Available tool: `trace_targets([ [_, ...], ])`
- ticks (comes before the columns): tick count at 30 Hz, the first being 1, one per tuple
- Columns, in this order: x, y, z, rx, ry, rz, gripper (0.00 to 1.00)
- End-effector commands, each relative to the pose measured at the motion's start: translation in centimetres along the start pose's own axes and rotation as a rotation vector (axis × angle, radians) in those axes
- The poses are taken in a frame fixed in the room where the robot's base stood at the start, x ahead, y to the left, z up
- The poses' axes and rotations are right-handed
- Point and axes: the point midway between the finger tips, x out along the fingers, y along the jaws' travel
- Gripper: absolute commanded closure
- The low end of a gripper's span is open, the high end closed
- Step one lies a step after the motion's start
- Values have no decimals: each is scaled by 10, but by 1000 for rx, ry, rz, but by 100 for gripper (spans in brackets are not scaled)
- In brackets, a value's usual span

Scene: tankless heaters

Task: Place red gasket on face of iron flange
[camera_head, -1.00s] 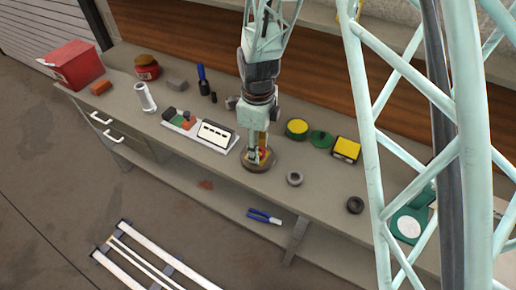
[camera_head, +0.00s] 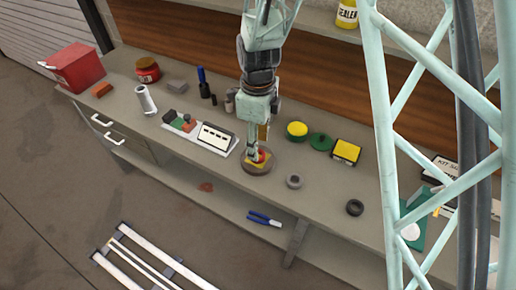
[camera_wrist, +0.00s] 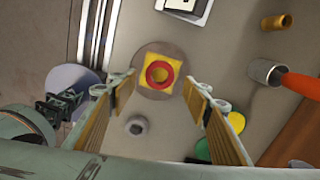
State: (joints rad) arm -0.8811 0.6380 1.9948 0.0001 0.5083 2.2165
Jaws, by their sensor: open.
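The iron flange (camera_head: 246,169) is a dark brown-grey round disc on the bench, below my gripper. It also shows in the wrist view (camera_wrist: 150,50). A yellow square piece (camera_wrist: 146,89) lies over its middle. The red gasket (camera_wrist: 152,81), a ring, appears on top of the yellow square, with yellow showing through its hole. In the head view the gasket (camera_head: 262,155) is partly hidden by my gripper (camera_head: 254,154). In the wrist view my gripper (camera_wrist: 159,86) is open, its fingers apart on either side of the gasket. I cannot tell its exact height above the flange.
A small grey ring (camera_head: 294,181) and a dark ring (camera_head: 355,207) lie right of the flange. A white tray (camera_head: 228,152) is close on the left. The bench's front edge is near.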

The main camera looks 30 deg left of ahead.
Motion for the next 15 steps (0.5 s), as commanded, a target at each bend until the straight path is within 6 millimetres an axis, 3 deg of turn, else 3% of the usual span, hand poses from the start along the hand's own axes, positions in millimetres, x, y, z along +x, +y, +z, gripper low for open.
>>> trace_targets([
  [15, -66, 0, 0, 0, 0, 0, 56],
])
